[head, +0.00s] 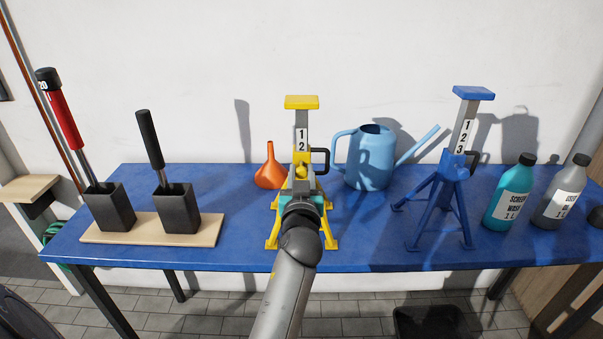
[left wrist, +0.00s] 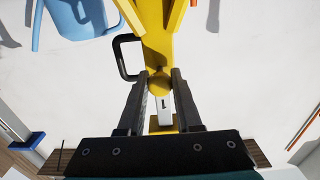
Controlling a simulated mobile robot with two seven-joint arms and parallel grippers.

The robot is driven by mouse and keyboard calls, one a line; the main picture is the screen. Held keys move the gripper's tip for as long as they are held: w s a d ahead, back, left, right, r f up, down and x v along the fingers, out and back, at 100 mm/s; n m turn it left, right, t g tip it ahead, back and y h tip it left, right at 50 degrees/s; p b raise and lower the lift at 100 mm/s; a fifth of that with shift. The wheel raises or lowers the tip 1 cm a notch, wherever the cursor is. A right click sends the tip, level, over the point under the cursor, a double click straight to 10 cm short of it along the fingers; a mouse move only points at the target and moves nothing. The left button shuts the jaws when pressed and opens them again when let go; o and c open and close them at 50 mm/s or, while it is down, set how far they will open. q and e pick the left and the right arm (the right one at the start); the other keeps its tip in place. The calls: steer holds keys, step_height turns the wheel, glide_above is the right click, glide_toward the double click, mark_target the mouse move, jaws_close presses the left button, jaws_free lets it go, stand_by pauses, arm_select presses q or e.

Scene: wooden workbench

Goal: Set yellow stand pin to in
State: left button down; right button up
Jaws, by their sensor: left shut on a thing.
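The yellow stand (head: 302,102) stands upright on the blue bench top, its post showing the numbers 1 and 2. It also fills the top middle of the left wrist view (left wrist: 160,45). A round yellow pin knob (head: 301,171) shows at the front of the stand. In the left wrist view the knob (left wrist: 159,85) sits between the two dark fingers. My left gripper (head: 300,187) is in front of the stand and shut on the pin knob. The pin's shaft is hidden, so its depth cannot be told. A black handle (head: 320,160) juts from the stand's right side.
A blue watering can (head: 369,165) and an orange funnel (head: 269,170) stand close beside the yellow stand. A blue stand (head: 449,185) and bottles (head: 511,195) are to the right. Black holders with tools stand on a wooden board (head: 150,233) at left.

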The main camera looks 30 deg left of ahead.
stand_by(0.5)
arm_select(q)
steer(key=shift+w+a, duration=0.25)
steer(key=shift+w, duration=0.2)
steer(key=c, duration=0.6)
jaws_free()
steer(key=shift+s, duration=0.1)
